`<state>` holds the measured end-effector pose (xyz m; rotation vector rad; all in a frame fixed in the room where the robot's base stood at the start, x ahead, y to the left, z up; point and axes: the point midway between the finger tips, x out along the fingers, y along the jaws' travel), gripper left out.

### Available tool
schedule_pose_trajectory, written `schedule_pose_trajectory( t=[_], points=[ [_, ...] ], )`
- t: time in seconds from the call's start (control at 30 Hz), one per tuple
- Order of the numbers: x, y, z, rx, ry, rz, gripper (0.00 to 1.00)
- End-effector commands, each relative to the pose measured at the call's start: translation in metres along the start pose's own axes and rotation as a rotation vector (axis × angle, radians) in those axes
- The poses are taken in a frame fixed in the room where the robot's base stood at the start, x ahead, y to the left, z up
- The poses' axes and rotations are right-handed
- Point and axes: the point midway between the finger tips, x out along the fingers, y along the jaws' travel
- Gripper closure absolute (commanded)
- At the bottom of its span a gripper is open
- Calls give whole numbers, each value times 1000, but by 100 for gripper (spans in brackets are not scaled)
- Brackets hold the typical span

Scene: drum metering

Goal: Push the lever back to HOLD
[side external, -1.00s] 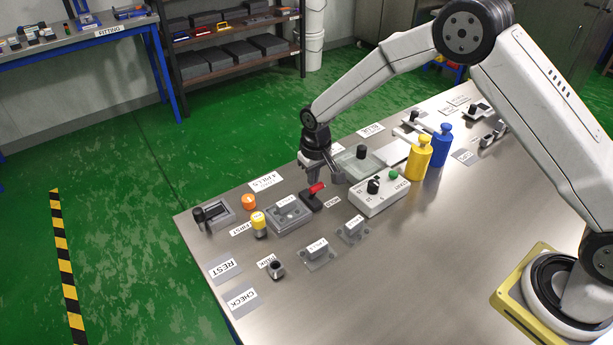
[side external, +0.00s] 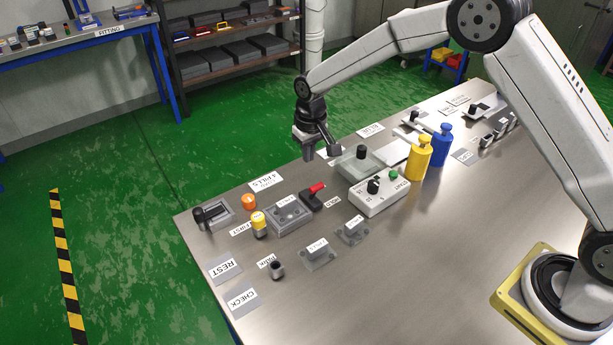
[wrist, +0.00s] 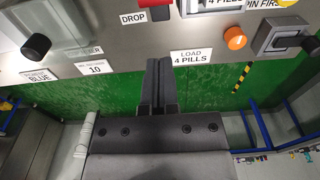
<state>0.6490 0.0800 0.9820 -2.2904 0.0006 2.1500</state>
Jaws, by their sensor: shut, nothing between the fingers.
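The lever (side external: 316,189) has a red handle on a dark base and stands on the bench near its back edge. Its handle leans toward the back edge. In the wrist view only the red handle (wrist: 150,3) shows at the top, beside a label reading DROP (wrist: 132,18). The small label (side external: 333,202) on the lever's near side is too small to read. My gripper (side external: 308,155) is raised behind the lever, near the back edge, apart from it. In the wrist view its fingers (wrist: 160,64) are together, with nothing between them.
Left of the lever are a grey tray (side external: 283,222), an orange button (side external: 249,201), a yellow-capped vial (side external: 258,224) and a black-handled device (side external: 208,213). Right are the white START box (side external: 382,198), yellow bottle (side external: 418,160) and blue bottle (side external: 440,147).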

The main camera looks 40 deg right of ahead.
Motion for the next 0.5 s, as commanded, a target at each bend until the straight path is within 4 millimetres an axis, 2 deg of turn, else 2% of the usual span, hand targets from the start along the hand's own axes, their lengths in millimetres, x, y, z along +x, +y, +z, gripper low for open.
schedule_pose_trajectory(
  t=[0.03, 0.23, 0.5],
  points=[
    [-10, 0, 0, 0, 3, 0, 100],
    [-40, 0, 4, 0, 3, -1, 100],
    [-67, 0, 8, 0, 1, 0, 100]
  ],
)
